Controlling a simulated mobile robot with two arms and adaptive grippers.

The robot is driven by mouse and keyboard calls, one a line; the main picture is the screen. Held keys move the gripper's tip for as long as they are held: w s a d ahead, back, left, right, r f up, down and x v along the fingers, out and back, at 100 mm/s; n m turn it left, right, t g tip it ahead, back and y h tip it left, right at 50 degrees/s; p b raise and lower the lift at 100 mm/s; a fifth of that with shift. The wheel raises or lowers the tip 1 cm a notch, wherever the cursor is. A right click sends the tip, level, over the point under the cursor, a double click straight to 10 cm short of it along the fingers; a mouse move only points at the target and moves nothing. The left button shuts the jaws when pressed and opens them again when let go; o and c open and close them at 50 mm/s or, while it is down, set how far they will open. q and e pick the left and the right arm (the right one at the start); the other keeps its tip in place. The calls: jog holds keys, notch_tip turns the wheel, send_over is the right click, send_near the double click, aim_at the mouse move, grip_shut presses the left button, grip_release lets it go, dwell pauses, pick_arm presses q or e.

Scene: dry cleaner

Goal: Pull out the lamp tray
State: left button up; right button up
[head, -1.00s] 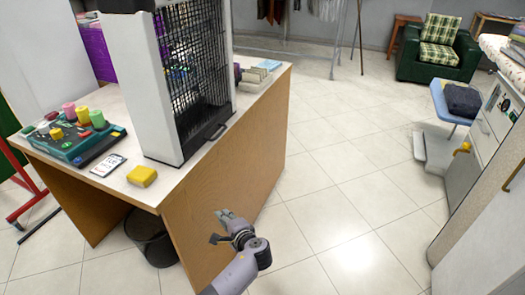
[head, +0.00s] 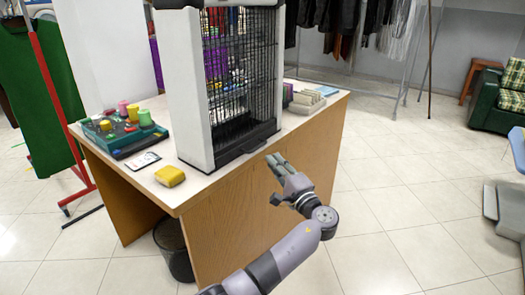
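The lamp (head: 187,95) is a tall white-sided unit with a black wire grille, standing upright on the wooden table. Its tray (head: 235,152) is a dark strip with a handle at the bottom front, near the table's edge. The tray appears to be fully in. My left gripper (head: 274,180) is just in front of and below the tray's right end, by the table's side panel. Its fingers are spread apart, and it holds nothing. It appears not to touch the tray. My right gripper is out of view.
A dark bin (head: 172,248) stands below.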

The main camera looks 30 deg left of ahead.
aim_at(262, 150)
pick_arm(q)
jog(key=x, duration=0.6)
jog(key=shift+w+a, duration=0.1)
jog(key=shift+a, duration=0.15)
jog(key=shift+x, duration=0.75)
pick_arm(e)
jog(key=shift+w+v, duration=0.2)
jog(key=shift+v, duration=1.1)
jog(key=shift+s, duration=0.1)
pick_arm(q)
grip_shut()
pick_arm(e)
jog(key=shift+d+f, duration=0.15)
pick_arm(q)
jog(key=shift+f, duration=0.1)
